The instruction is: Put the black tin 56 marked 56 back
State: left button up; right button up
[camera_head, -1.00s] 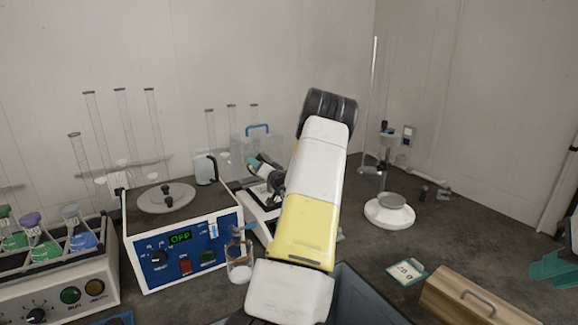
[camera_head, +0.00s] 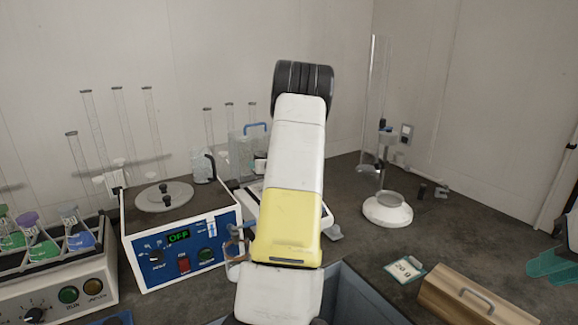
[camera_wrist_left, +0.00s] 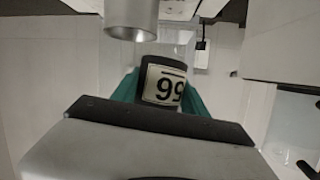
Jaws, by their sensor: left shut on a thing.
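The black tin (camera_wrist_left: 152,72) shows in the left wrist view, with a white label bearing dark digits that appear turned over. My left gripper (camera_wrist_left: 165,88) is shut on it, a teal finger at each side. In the head view my white and yellow left arm stands in the middle and hides its gripper and most of what it holds. My right gripper (camera_head: 553,266) is at the right edge of the head view, its teal fingers apart and empty; it is partly cut off.
A blue-fronted device (camera_head: 188,250) reading OFF stands left of my arm. A flask rack (camera_head: 60,250) is at far left. A white round stand (camera_head: 387,210), a 20 g card (camera_head: 405,268) and a wooden box (camera_head: 462,295) are right. A silver cylinder (camera_wrist_left: 132,18) is close above the tin.

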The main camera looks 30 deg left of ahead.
pick_arm(q)
jog(key=shift+d+r+n+h, duration=0.1)
jog(key=shift+r+n+h, duration=0.1)
jog(key=shift+n+h, duration=0.25)
jog(key=shift+w+d+f, duration=0.1)
jog(key=shift+w+d, duration=0.05)
